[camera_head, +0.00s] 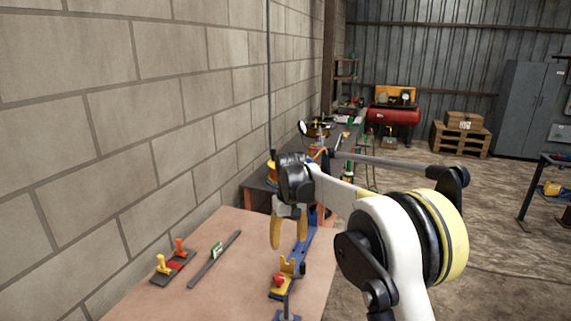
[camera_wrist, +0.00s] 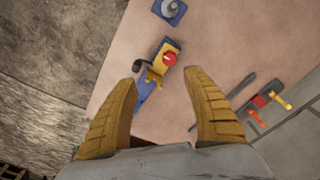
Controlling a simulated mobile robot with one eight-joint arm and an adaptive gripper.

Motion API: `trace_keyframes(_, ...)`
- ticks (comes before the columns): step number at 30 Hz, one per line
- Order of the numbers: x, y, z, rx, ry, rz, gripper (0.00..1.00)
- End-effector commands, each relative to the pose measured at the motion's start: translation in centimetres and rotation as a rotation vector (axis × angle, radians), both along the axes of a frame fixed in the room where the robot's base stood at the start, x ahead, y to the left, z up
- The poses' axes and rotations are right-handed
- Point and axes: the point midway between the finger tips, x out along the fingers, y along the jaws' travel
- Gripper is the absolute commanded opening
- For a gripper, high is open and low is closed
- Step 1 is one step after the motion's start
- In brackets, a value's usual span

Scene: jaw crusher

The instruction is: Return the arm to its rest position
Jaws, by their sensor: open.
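My arm reaches out from the lower right in the head view. My gripper (camera_head: 289,228) hangs from its end above the table (camera_head: 222,290), pointing down. In the wrist view my gripper (camera_wrist: 166,112) shows two yellow ribbed fingers spread wide with nothing between them. Beyond the fingertips is a blue and yellow device with a red button (camera_wrist: 168,60). In the head view this device (camera_head: 281,283) sits near the table's front right, with a blue bar running back from it, partly behind my gripper.
A dark plate with yellow and orange handles (camera_head: 172,268) and a dark bar (camera_head: 214,260) lie on the table's left. A blue-based post (camera_head: 287,314) stands at the front. A block wall (camera_head: 120,130) borders the left. Open floor (camera_head: 480,220) lies right.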

Motion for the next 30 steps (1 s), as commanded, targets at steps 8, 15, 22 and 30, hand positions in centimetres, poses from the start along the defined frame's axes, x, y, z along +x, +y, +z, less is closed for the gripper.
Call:
trace_keyframes(8, -8.4, -7.1, 10.0, 0.039, -0.148, -0.113, 0.59)
trace_keyframes(15, -18.2, -12.2, 13.7, 0.070, -0.278, -0.209, 0.59)
trace_keyframes(22, -28.1, -16.0, 12.8, 0.095, -0.405, -0.297, 0.59)
trace_keyframes(30, -35.7, -18.2, 8.8, 0.115, -0.515, -0.371, 0.59)
